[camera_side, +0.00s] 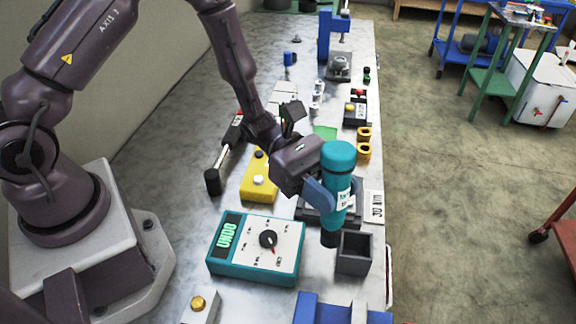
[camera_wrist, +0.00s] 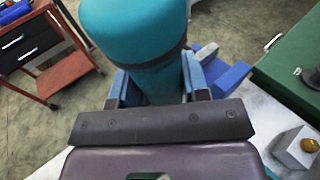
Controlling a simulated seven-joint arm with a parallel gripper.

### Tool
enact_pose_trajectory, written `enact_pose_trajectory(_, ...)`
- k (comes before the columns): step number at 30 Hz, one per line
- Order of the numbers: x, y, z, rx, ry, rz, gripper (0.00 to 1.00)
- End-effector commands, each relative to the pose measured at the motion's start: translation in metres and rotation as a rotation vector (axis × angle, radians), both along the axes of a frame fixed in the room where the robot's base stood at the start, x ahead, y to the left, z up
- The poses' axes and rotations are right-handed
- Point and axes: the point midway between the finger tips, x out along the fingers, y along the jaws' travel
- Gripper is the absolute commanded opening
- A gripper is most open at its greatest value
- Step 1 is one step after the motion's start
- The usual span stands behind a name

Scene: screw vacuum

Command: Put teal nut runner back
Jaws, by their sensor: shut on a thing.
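The teal nut runner (camera_side: 338,165) is held upright in my gripper (camera_side: 322,192), with its dark lower end pointing down. My gripper is shut around its body; in the wrist view the blue fingers (camera_wrist: 157,85) sit on both sides of the nut runner (camera_wrist: 135,40). The dark grey open-topped holder box (camera_side: 353,253) stands on the bench just right of the tool's lower end. The lower end overlaps the box's left edge in the side view, and I cannot tell its height or whether it touches. The wrist view hides the tool's lower end.
A teal control box (camera_side: 255,248) with a dial and an "UNDO" display is at left. A yellow button box (camera_side: 259,178) stands behind it. A blue block (camera_side: 330,308) and a small gold-button box (camera_side: 201,307) are in front. A "30 Nm" sign (camera_side: 374,206) lies near the right edge.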

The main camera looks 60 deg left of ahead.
Motion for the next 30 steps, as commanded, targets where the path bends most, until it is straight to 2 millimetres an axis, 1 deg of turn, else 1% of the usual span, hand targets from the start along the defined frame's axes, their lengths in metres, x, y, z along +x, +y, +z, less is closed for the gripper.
enact_pose_trajectory(1,0.007,-0.015,0.003,0.007,-0.012,-0.033,0.00)
enact_pose_trajectory(3,0.016,-0.029,0.005,0.023,-0.018,-0.053,0.00)
enact_pose_trajectory(5,0.025,-0.036,0.007,0.036,-0.022,-0.054,0.00)
enact_pose_trajectory(6,0.032,-0.036,0.007,0.046,-0.026,-0.044,0.00)
enact_pose_trajectory(9,0.041,-0.035,0.003,0.074,-0.034,-0.020,0.00)
enact_pose_trajectory(14,0.040,-0.034,-0.005,0.097,-0.043,-0.015,0.00)
enact_pose_trajectory(24,0.040,-0.034,-0.041,0.096,-0.042,-0.014,0.00)
enact_pose_trajectory(30,0.040,-0.034,-0.057,0.095,-0.044,-0.015,0.00)
